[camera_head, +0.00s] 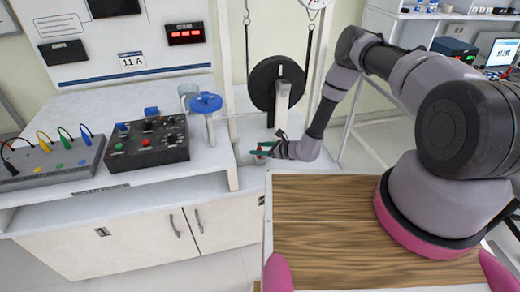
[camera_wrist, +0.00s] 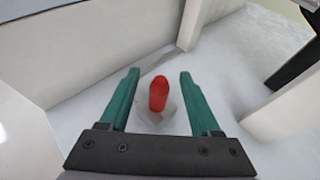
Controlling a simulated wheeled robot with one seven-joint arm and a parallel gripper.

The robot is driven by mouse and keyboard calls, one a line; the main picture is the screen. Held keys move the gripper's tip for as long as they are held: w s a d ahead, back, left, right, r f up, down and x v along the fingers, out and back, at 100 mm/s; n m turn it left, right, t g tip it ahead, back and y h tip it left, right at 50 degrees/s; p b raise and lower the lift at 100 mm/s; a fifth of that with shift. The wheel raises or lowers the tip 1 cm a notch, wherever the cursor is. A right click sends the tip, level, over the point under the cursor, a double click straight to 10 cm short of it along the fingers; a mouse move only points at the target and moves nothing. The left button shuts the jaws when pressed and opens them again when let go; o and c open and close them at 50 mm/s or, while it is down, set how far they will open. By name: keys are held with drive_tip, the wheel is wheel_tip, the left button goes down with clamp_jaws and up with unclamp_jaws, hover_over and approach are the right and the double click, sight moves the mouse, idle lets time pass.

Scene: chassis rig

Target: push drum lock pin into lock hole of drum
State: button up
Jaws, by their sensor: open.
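The black drum (camera_head: 262,88) hangs upright in its white frame behind the bench; its lock hole cannot be made out. A short red pin with a rounded end, seemingly the lock pin (camera_wrist: 158,95), stands up from a small pale holder (camera_wrist: 160,124) in the wrist view. My gripper (camera_wrist: 159,74) has two green fingers spread apart, one on each side of the red pin in the picture, with gaps to both. In the head view my gripper (camera_head: 260,153) is low, below the drum, and the pin is hard to make out there.
White walls or posts (camera_wrist: 283,103) flank the gripper closely in the wrist view. A blue-topped valve (camera_head: 206,103) and a black control box (camera_head: 146,143) stand on the bench to the left. A wooden top (camera_head: 330,225) lies in front.

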clamp_jaws()
